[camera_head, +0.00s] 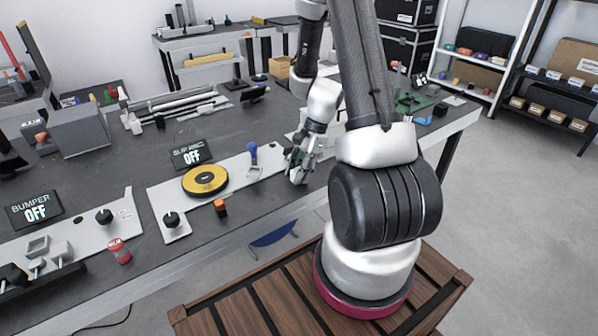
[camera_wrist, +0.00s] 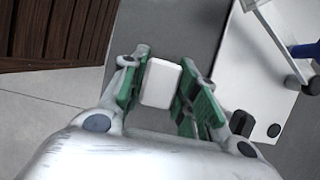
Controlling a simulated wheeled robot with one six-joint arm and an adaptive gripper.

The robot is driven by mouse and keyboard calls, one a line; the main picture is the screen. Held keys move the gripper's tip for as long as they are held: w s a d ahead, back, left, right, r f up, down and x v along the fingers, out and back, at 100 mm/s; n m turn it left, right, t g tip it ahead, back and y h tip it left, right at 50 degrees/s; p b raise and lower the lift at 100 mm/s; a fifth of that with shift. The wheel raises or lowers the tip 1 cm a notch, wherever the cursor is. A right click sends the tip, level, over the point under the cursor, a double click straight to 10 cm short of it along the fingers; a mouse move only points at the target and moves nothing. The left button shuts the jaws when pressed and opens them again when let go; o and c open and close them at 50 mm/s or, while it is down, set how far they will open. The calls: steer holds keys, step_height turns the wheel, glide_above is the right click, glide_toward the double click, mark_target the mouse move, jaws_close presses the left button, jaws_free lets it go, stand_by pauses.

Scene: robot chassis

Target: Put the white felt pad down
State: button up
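The white felt pad (camera_wrist: 161,83) shows in the wrist view as a small white block with rounded corners. It sits between the green-lined fingers of my gripper (camera_wrist: 160,90), which look closed against both its sides. In the head view my gripper (camera_head: 299,166) points down near the front edge of the dark workbench (camera_head: 285,200), right of the blue-handled lever. The pad cannot be made out there. Whether it touches the bench is unclear.
Left of my gripper are a blue-handled lever (camera_head: 253,158), a yellow disc (camera_head: 205,181), a black knob (camera_head: 172,219) and a small orange-topped block (camera_head: 220,208). A red-and-white jar (camera_head: 119,250) stands farther left.

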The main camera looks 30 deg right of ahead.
steer(key=o, duration=0.4)
steer(key=shift+f, duration=0.45)
steer(key=shift+r, duration=0.15)
steer(key=v, duration=1.3)
steer(key=s+a+r+n+h, duration=0.1)
steer(key=s+a+r+n, duration=0.1)
steer(key=r+n, duration=0.15)
steer(key=s+a+r+n+t+h, duration=0.1)
steer(key=s+a+r+n, duration=0.1)
steer(key=r, duration=0.3)
steer(key=s+a+r+n, duration=0.2)
steer(key=r, duration=0.2)
steer(key=s+a+r+n+t+h, duration=0.2)
steer(key=s+r+n, duration=0.4)
steer(key=s+n, duration=0.4)
steer(key=shift+s+r+t+h, duration=0.2)
steer(key=shift+r+t+h, duration=0.15)
steer(key=shift+t, duration=0.35)
